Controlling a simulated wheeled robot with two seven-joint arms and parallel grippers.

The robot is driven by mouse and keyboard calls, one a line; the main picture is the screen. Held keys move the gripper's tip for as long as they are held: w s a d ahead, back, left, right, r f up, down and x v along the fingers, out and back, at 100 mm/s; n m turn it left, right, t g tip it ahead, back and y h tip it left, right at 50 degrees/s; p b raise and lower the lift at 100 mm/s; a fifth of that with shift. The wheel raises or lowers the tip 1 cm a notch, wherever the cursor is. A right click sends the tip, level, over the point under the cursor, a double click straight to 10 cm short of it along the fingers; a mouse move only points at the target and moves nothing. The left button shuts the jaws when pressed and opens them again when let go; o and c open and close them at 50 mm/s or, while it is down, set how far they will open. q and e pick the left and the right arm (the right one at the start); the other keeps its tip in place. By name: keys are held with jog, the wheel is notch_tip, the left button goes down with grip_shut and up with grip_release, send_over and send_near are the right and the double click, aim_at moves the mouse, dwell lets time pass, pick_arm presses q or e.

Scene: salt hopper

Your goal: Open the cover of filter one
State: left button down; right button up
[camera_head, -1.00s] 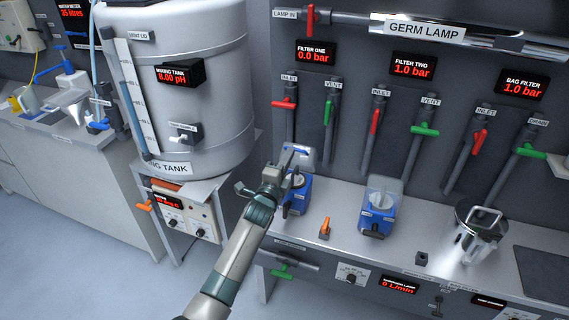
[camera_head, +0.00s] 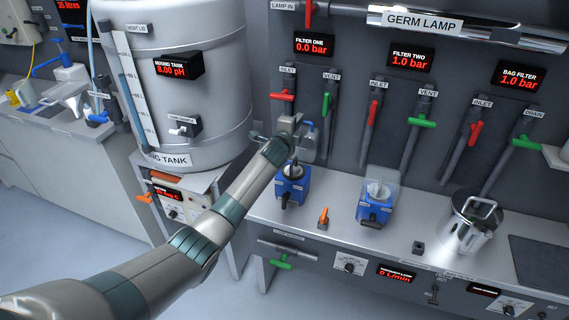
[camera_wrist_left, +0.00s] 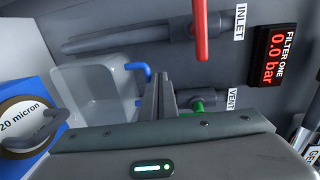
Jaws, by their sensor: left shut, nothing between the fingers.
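Filter one is a blue housing (camera_head: 292,187) on the bench at the left, below the 0.0 bar display. Its clear cover (camera_wrist_left: 100,88) stands swung up behind the housing, with a blue handle (camera_wrist_left: 138,70) on its edge. The round 20 micron cartridge top (camera_wrist_left: 25,122) is uncovered. My left gripper (camera_head: 298,122) is above and behind the housing, beside the raised cover. In the wrist view its fingers (camera_wrist_left: 161,92) are shut with nothing between them, right of the cover; contact is unclear. My right gripper is not in view.
Red inlet (camera_head: 283,96) and green vent (camera_head: 326,104) valves hang on the wall close behind. Filter two (camera_head: 378,195), with its clear cover down, stands to the right. An orange-handled valve (camera_head: 323,217) is at the bench front. The mixing tank (camera_head: 180,85) is left.

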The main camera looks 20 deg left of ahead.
pick_arm(q)
jog(key=shift+w, duration=0.7)
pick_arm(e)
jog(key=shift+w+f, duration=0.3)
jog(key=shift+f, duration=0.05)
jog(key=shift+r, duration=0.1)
